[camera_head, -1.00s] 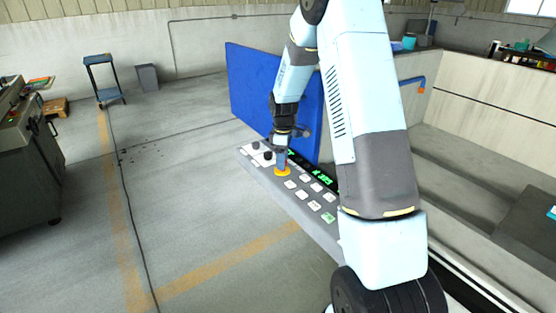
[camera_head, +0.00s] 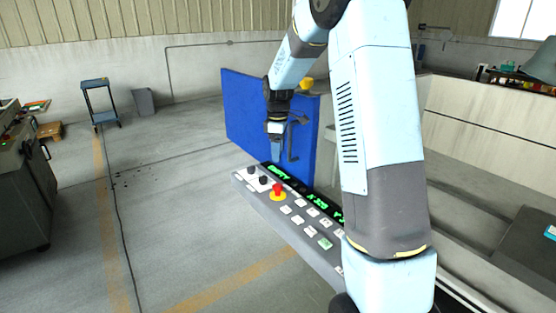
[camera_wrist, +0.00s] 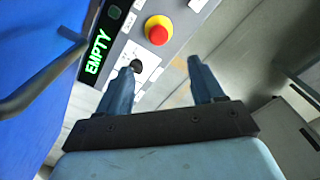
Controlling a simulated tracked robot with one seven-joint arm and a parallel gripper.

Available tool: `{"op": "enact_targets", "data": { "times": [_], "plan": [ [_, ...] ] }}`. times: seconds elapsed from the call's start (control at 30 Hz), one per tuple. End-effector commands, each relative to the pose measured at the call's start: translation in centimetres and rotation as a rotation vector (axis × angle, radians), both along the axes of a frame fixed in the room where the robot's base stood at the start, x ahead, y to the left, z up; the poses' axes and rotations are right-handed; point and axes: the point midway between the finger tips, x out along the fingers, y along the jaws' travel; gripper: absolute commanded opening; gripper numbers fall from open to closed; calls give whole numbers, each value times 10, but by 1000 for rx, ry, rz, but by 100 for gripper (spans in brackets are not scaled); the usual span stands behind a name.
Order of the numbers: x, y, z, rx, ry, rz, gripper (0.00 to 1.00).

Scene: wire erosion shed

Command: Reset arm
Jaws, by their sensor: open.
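My gripper (camera_head: 276,152) is raised above the back edge of the control panel (camera_head: 262,208), near its display. In the wrist view my gripper (camera_wrist: 160,78) shows two blue fingers spread apart with nothing between them. The red emergency button on a yellow base (camera_head: 278,190) stands on the panel and is clear of the fingers. It also shows in the wrist view (camera_wrist: 157,31), beyond the fingertips. A black knob (camera_wrist: 136,66) appears close to the left finger.
A blue upright panel (camera_head: 240,105) with a dark handle stands right behind the control panel. A pale machine wall (camera_head: 480,125) lies to the right. A grey cabinet (camera_head: 25,185) stands at far left. The floor (camera_head: 180,180) between is mostly clear.

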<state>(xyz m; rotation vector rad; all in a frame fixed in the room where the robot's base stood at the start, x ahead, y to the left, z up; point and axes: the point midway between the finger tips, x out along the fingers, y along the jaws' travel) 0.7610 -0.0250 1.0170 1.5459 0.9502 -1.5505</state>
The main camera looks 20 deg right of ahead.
Motion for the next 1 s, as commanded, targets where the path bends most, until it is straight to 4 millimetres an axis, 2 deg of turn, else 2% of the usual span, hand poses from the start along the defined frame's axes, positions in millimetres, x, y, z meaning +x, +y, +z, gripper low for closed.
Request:
{"op": "enact_targets", "data": {
  "times": [0.53,0.63,0.77,1.0],
  "plan": [
    [-1,0,6,0,0,-1,67],
    [-5,1,12,-2,-8,-15,67],
    [-22,3,34,-6,-36,-69,67],
    [-75,9,86,-7,-113,-236,67]
  ]
}}
